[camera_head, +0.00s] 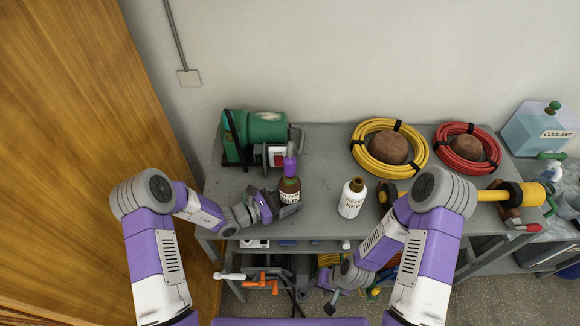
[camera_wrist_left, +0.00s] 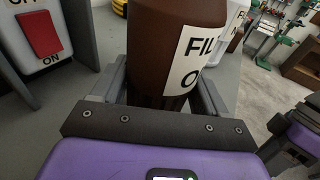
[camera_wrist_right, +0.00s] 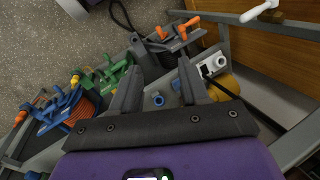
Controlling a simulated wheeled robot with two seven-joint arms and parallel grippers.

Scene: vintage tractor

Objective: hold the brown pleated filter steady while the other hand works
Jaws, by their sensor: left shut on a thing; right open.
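The brown filter (camera_head: 290,190), labelled as old, stands upright at the front of the grey bench. My left gripper (camera_head: 280,210) is shut on its lower part. In the left wrist view the brown filter (camera_wrist_left: 158,45) fills the space between the fingers, with its label to the right. A white bottle-shaped filter (camera_head: 352,198), labelled as new, stands apart to the right. My right gripper (camera_head: 332,291) is open and empty, low before the bench's front edge.
A green machine (camera_head: 265,128) with a red switch (camera_wrist_left: 38,34) stands behind the brown filter. Yellow (camera_head: 362,150) and red (camera_head: 458,150) hose coils lie at the back right. Tools lie on the lower shelf near my right gripper. Bare bench (camera_head: 325,155) lies between machine and yellow coil.

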